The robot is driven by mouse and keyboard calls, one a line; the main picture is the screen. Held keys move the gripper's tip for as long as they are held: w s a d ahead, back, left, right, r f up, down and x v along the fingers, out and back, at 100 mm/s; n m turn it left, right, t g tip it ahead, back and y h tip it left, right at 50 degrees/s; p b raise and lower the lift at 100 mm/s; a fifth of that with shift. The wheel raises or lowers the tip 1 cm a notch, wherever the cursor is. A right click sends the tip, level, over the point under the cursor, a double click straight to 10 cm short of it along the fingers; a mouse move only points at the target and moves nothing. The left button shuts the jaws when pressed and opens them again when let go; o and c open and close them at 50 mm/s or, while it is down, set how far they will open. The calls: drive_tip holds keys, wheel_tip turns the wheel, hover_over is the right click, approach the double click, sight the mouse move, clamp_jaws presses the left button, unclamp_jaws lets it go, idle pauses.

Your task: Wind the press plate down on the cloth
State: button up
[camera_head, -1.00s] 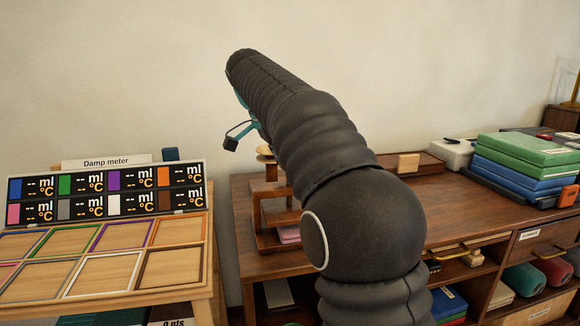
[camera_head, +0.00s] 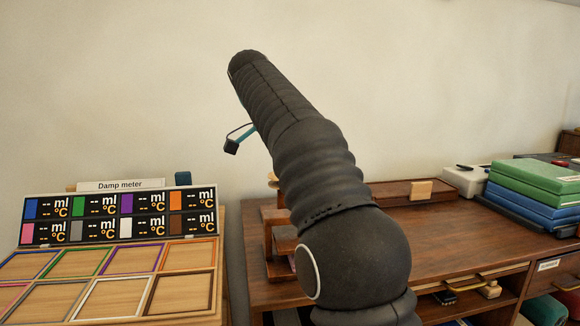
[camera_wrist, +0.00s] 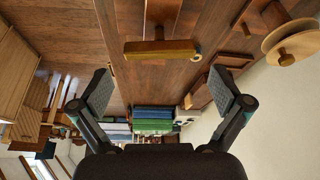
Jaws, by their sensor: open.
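The wooden press stands on the dark wood cabinet, mostly hidden behind my arm in the head view; its left upright (camera_head: 268,235) shows. A round wooden wheel with a knob (camera_wrist: 291,43), seemingly the press's handwheel, is at the upper right in the wrist view. My gripper (camera_wrist: 161,88) is open and empty, its two fingers wide apart and clear of the wheel, which lies beyond the right finger. I cannot make out the press plate or the cloth now.
A damp meter board (camera_head: 118,215) with coloured frames stands at left. Green and blue boxes (camera_head: 535,185) are stacked at right on the cabinet top (camera_head: 455,225). A long low wooden tray (camera_head: 400,192) lies along the wall. The wrist view shows a yellow-brown bar (camera_wrist: 160,49) ahead.

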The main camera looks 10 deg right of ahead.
drive_tip(key=shift+v, duration=1)
